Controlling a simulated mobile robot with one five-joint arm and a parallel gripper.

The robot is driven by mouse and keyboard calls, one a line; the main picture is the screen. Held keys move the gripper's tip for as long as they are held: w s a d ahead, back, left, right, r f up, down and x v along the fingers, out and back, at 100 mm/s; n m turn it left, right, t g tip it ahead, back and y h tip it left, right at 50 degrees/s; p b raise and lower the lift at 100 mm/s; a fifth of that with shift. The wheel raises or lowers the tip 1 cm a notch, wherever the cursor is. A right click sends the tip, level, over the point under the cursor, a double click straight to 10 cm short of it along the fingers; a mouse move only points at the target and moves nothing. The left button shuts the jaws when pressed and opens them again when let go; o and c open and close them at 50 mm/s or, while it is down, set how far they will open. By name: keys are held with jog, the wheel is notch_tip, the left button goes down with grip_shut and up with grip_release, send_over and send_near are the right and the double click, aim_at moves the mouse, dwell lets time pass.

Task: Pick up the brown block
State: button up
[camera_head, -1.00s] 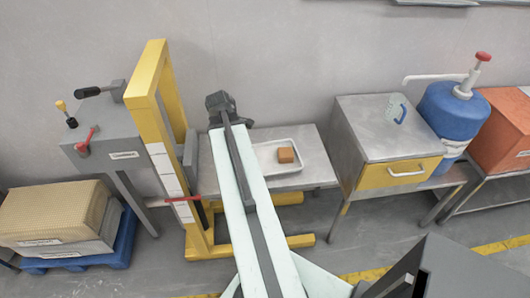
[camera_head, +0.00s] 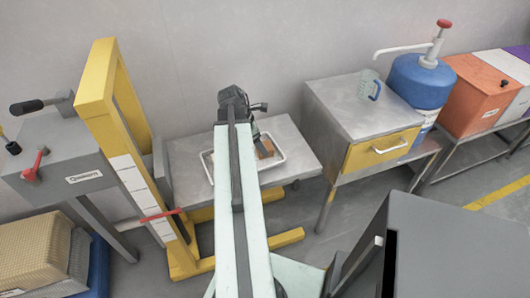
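The brown block (camera_head: 266,147) sits in a shallow white tray (camera_head: 272,164) on a low grey metal table. It shows just right of my arm's end, partly covered by dark gripper parts. My gripper (camera_head: 262,134) is at the far end of my pale arm, above the tray and close to the block. Its fingers are small and partly hidden, so I cannot tell whether they are open or touching the block.
A yellow upright frame (camera_head: 98,110) stands left of the table. A blue container (camera_head: 420,82) and an orange box (camera_head: 478,95) are farther right.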

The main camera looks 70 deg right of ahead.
jog(key=b+x, duration=0.1)
jog(key=x, duration=0.1)
jog(key=b+x, duration=0.1)
jog(key=x, duration=0.1)
jog(key=shift+d+b, duration=0.3)
jog(key=shift+b, duration=0.05)
jog(key=shift+r, duration=0.15)
jog(key=c, duration=1.6)
notch_tip(320, 180, up, 10)
jog(key=p, duration=1)
jog(key=shift+c, duration=0.2)
